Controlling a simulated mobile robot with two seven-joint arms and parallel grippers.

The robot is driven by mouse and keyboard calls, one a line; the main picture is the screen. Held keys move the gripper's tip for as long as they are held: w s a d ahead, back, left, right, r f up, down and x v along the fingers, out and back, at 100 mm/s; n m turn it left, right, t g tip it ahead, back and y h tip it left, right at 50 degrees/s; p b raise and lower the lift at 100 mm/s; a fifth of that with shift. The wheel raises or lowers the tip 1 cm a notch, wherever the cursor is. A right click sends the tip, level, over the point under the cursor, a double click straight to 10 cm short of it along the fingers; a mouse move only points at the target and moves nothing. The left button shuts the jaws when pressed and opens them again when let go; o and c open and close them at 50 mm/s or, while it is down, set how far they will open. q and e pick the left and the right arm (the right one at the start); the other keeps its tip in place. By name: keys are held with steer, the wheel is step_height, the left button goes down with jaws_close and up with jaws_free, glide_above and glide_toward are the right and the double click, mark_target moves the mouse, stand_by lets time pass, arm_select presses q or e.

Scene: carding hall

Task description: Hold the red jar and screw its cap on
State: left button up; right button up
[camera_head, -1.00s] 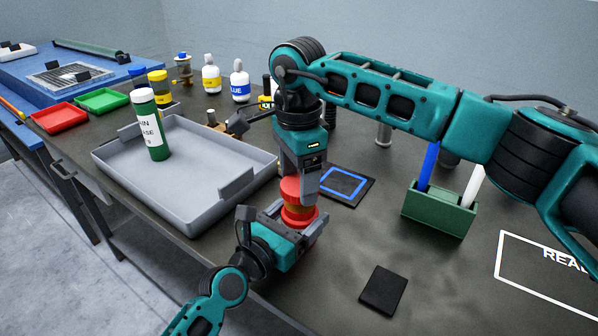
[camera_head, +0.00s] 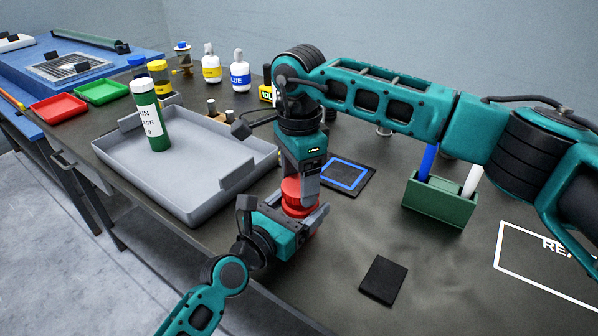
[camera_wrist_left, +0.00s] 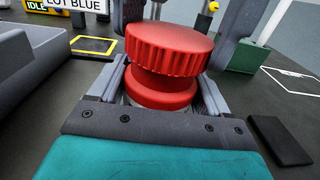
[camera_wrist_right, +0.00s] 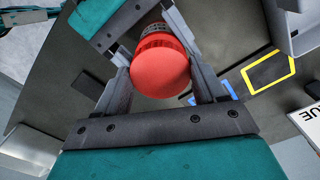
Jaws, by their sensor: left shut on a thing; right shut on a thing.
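The red jar (camera_head: 303,212) stands upright between the fingers of my left gripper (camera_head: 298,216), which is shut on it. The ribbed red cap (camera_head: 298,187) is on top of the jar, and my right gripper (camera_head: 301,183) is shut on it from above. In the left wrist view the cap (camera_wrist_left: 170,48) sits over the red jar (camera_wrist_left: 160,92), with a narrow dark line between them. In the right wrist view the cap's smooth round top (camera_wrist_right: 160,74) lies between the fingers. How far the threads engage is hidden.
A grey tray (camera_head: 185,205) with a green bottle (camera_head: 149,116) in it is at left. A black pad with a blue outline (camera_head: 347,175), a green pen holder (camera_head: 440,200) and a black square (camera_head: 383,280) are at right. Several bottles stand behind.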

steer(key=shift+f, duration=0.5)
stand_by(0.5)
